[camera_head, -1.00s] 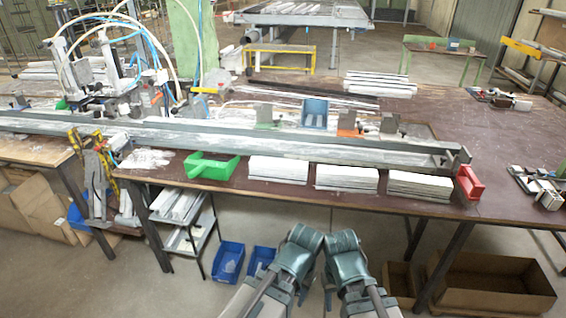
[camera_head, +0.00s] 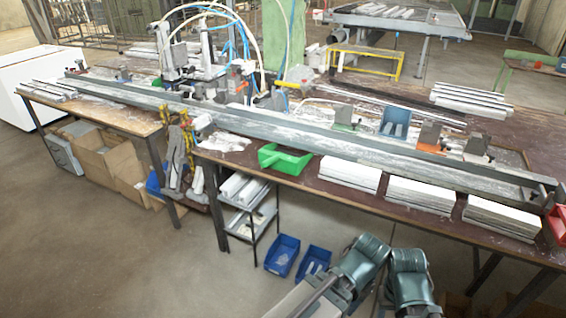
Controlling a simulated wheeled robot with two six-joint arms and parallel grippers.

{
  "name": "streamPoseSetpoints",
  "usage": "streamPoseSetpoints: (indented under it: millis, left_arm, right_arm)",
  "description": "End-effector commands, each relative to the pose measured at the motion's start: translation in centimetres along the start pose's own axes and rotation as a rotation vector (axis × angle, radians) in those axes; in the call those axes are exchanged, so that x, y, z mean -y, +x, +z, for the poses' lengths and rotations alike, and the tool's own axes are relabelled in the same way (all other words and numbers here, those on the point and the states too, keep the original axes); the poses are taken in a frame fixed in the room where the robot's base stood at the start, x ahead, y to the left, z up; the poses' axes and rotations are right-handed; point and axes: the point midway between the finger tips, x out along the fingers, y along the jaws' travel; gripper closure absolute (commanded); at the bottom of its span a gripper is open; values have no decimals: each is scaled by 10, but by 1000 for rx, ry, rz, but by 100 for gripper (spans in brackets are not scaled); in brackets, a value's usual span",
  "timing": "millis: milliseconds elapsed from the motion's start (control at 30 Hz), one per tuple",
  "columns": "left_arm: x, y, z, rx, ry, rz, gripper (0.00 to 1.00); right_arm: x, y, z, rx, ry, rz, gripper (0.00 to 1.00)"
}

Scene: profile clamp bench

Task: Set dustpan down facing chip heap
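A green open-sided pan (camera_head: 284,158), which looks like the dustpan, lies at the front edge of the brown bench (camera_head: 335,191). A pale heap of chips (camera_head: 223,142) lies on the bench just left of it, with a small gap between them. I cannot tell for sure which way the pan's open side faces. Parts of my two arms show at the bottom of the view, below and in front of the bench. Neither gripper's fingers show, and nothing held is visible.
A long metal profile rail (camera_head: 330,146) runs along the bench behind the pan. Several stacks of white bars (camera_head: 420,196) line the front edge to the right. Blue bins (camera_head: 282,254) stand on the floor below. The floor at left is clear.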

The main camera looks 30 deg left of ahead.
Motion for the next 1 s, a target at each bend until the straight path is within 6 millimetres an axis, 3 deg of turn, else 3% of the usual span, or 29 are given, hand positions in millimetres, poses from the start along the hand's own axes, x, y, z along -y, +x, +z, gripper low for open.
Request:
streamPoseSetpoints:
  millis: [467,633,767,1000]
  left_arm:
    - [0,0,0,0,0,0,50]
    - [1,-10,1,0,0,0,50]
    - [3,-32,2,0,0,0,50]
    - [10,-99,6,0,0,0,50]
  right_arm:
    - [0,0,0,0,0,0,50]
    - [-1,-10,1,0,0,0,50]
    - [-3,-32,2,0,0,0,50]
    - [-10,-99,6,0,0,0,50]
